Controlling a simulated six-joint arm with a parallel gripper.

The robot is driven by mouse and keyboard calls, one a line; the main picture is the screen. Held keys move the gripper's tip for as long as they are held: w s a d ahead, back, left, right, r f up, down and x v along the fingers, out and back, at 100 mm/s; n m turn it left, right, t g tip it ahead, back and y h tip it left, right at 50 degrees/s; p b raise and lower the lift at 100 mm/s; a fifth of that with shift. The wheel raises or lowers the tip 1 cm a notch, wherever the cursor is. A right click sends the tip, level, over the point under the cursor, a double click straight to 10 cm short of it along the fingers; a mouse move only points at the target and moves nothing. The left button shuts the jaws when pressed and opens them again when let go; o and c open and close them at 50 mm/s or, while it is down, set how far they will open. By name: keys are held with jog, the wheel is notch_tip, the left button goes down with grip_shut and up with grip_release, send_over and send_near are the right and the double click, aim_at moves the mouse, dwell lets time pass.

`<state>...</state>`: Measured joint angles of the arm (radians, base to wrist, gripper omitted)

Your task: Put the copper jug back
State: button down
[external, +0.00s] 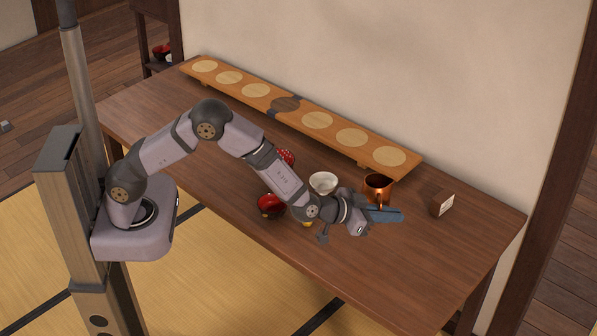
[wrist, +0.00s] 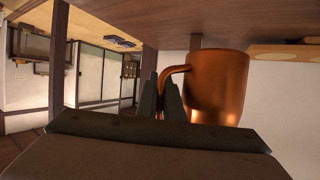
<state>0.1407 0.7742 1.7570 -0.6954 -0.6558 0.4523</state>
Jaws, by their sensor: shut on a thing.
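The copper jug (external: 377,184) is at the right part of the table, in front of the right end of the long wooden rack (external: 415,162). My gripper (external: 385,213) is at its near side. In the wrist view the jug (wrist: 225,85) is right of my gripper (wrist: 161,90), whose two fingers are shut on its curved handle. The jug looks roughly upright; I cannot tell whether its base touches the table. The rack has a row of pale round spots, all empty, and a dark band with a darker spot (external: 286,104) near its middle.
A white bowl (external: 323,183), a black-and-red bowl (external: 271,206) and a red patterned item (external: 286,157) stand near my forearm. The table's front right (external: 440,260) is clear. A wall rises behind the rack.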

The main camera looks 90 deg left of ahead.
jog(key=shift+w+f+p, duration=0.1)
jog(key=shift+f+p, duration=0.5)
jog(key=shift+f, duration=5)
jog(key=shift+f, duration=0.2)
jog(key=c, duration=1.9)
grip_release()
jog(key=shift+r, duration=0.1)
jog(key=shift+r, duration=0.2)
jog(key=shift+s+d+r, duration=0.1)
jog(key=shift+s+d, duration=0.1)
jog(key=shift+s, duration=0.4)
jog(key=b+v, duration=0.1)
jog(key=v, duration=0.9)
jog(key=shift+s+d+r, duration=0.1)
jog(key=shift+s+r, duration=0.1)
jog(key=shift+s, duration=0.15)
